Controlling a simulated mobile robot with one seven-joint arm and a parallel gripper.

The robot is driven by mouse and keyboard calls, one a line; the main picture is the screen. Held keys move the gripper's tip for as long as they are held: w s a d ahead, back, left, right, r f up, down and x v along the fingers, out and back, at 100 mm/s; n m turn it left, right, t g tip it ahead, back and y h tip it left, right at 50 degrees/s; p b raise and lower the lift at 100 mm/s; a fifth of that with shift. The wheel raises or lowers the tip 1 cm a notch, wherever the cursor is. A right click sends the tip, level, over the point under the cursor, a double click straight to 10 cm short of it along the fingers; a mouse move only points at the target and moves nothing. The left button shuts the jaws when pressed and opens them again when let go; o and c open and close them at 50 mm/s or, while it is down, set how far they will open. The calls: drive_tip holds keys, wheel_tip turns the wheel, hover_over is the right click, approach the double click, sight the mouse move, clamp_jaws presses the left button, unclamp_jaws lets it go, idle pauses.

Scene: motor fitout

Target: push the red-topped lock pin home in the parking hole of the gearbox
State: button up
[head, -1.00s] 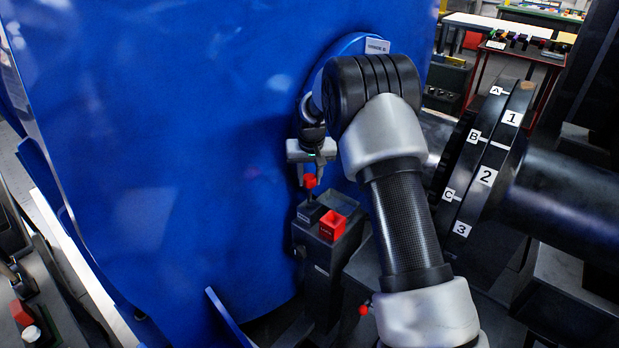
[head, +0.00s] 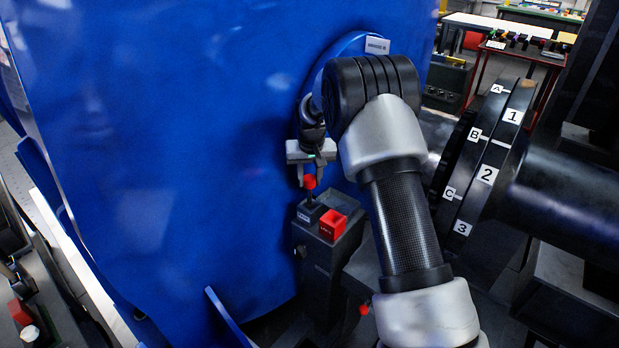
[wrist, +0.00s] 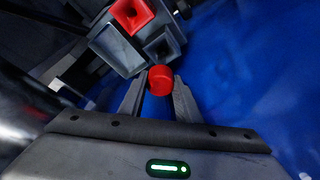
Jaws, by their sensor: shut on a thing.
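The lock pin's red top (head: 309,182) is held between the fingers of my gripper (head: 309,172), which is shut on it. The red top also shows in the wrist view (wrist: 160,79). The pin's dark shaft points down at the dark square socket (head: 311,212) on the gearbox's black block. I cannot tell how far the shaft is in, as the head hides it in the wrist view. The dark socket (wrist: 162,46) lies just beyond the red top there. Next to it is a red-lined socket (head: 333,225), which looks empty.
The big blue housing (head: 190,150) stands close to my gripper on the left and behind. A dark shaft coupling with letter and number labels (head: 485,175) is on the right. A small red knob (head: 364,310) sits low beside the block.

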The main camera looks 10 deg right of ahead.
sight(310, 192)
drive_tip(key=shift+f+b, duration=1.7)
drive_tip(key=shift+f, duration=1.05)
drive_tip(key=o, duration=1.2)
drive_tip(key=shift+o, duration=0.2)
drive_tip(key=p+v, duration=0.1)
drive_tip(key=v, duration=1.6)
drive_tip(key=shift+r+p, duration=0.3)
drive_tip(key=shift+a, duration=0.1)
drive_tip(key=s+a+b, duration=0.2)
drive_tip(key=s+a, duration=0.6)
drive_tip(key=shift+s+a+b, duration=0.15)
drive_tip(key=shift+s+b, duration=0.1)
drive_tip(key=shift+b, duration=0.15)
drive_tip(key=shift+s, duration=0.1)
